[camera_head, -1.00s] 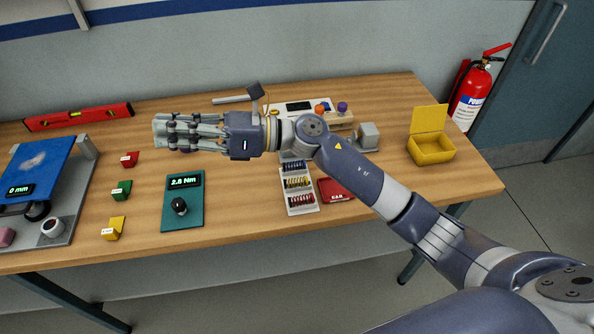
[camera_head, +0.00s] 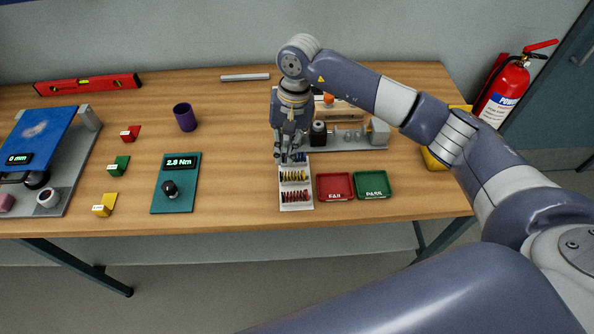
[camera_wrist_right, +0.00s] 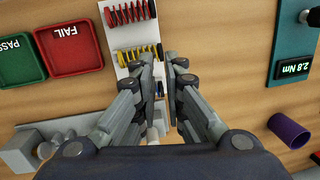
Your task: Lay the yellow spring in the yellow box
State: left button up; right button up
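The yellow spring (camera_head: 294,177) lies in a row of the white spring tray (camera_head: 296,206), between red and blue springs. In the right wrist view the yellow spring (camera_wrist_right: 138,53) lies just ahead of my fingers, its right end near the gap between the tips. My right gripper (camera_head: 283,157) points down over the tray's far end; its fingers (camera_wrist_right: 168,60) are apart with nothing held between them. The yellow box (camera_head: 434,160) stands at the table's right end, mostly hidden behind my right arm. My left gripper is not in view.
Red FAIL (camera_head: 335,187) and green PASS (camera_head: 373,185) trays lie right of the spring tray. A grey fixture (camera_head: 377,134) stands behind them. A purple cup (camera_head: 185,117) and a teal torque pad (camera_head: 175,200) are to the left. Bare table lies between pad and spring tray.

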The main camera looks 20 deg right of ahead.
aim_at(297, 176)
jog(key=shift+a+f, duration=0.15)
jog(key=shift+f, duration=0.55)
jog(key=f+p, duration=0.2)
jog(key=a+f+p, duration=0.1)
jog(key=f, duration=0.1)
jog(key=shift+s+f+p, duration=0.1)
jog(key=shift+s+p, duration=0.1)
jog(key=shift+p, duration=0.15)
jog(key=shift+w+f, duration=0.1)
jog(key=shift+f, duration=0.45)
grip_shut()
